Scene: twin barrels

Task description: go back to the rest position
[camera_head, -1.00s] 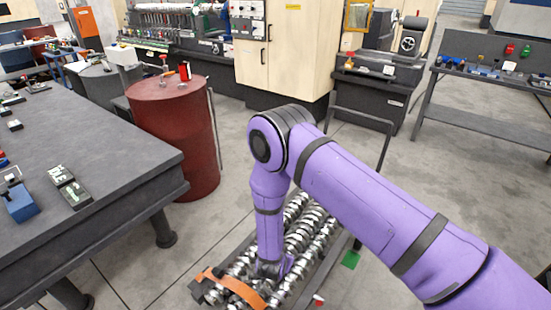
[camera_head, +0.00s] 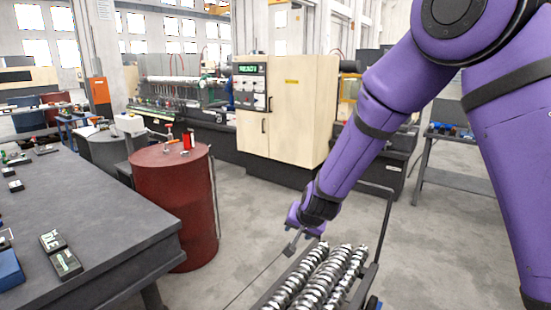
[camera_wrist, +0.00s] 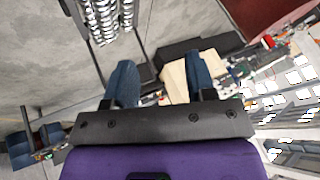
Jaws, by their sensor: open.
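My purple arm reaches in from the upper right in the head view. My gripper (camera_head: 291,246) hangs at its lower end, above the far left end of the cart with metal crankshafts (camera_head: 318,282). In the wrist view, the two dark blue fingers of my gripper (camera_wrist: 161,75) stand apart with nothing held between them. The fingers look clear of the cart and of the barrel.
A red barrel (camera_head: 172,215) with small items on top stands left of my gripper. A dark table (camera_head: 110,215) fills the left. A cream machine cabinet (camera_head: 290,125) stands behind. A dark bench (camera_head: 455,180) is at right. Grey floor lies open between.

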